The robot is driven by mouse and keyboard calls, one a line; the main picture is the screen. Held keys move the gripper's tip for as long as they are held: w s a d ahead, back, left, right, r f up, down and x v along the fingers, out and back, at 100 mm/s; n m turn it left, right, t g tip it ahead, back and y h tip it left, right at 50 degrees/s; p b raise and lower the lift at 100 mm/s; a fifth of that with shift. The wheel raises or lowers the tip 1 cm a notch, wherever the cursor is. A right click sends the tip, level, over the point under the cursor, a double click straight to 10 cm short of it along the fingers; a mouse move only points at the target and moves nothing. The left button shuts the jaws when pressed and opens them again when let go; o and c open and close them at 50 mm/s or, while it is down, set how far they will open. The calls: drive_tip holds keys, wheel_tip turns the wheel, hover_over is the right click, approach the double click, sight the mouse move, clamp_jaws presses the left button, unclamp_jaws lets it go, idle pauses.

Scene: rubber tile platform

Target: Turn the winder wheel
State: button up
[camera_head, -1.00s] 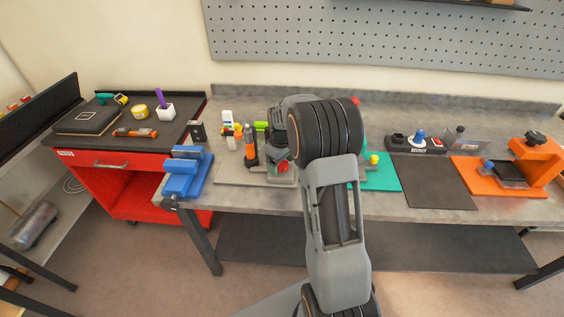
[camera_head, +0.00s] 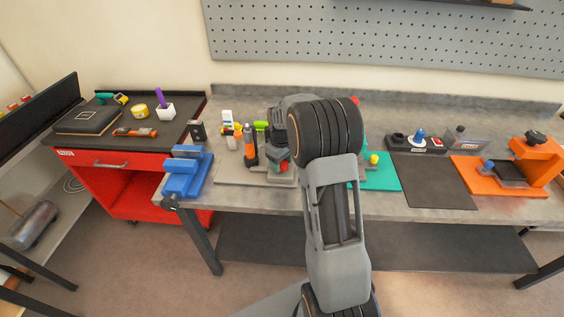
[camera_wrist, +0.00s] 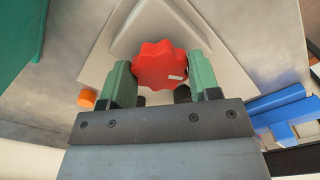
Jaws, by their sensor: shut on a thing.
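The winder wheel looks to be the red, lobed knob (camera_wrist: 163,66) in the wrist view, with a small white mark on its face. It sits over a pale grey base (camera_wrist: 120,35). My gripper (camera_wrist: 162,82) has its two green-padded fingers on either side of the knob and is shut on it. In the head view a bit of the red knob (camera_head: 282,166) shows low beside my arm. There my gripper (camera_head: 279,150) is partly hidden by my own wrist.
An orange-and-black tool (camera_head: 250,146) stands close left of the knob. A blue vise (camera_head: 186,174) is at the bench's left end. A green mat (camera_head: 382,172) lies right of my arm. A dark mat (camera_head: 433,182) and an orange fixture (camera_head: 530,170) are farther right.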

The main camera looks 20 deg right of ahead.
drive_tip(key=shift+m, duration=0.3)
drive_tip(key=m, duration=0.8)
drive_tip(key=shift+b, duration=0.4)
drive_tip(key=m, duration=0.4)
drive_tip(key=shift+m, duration=2.2)
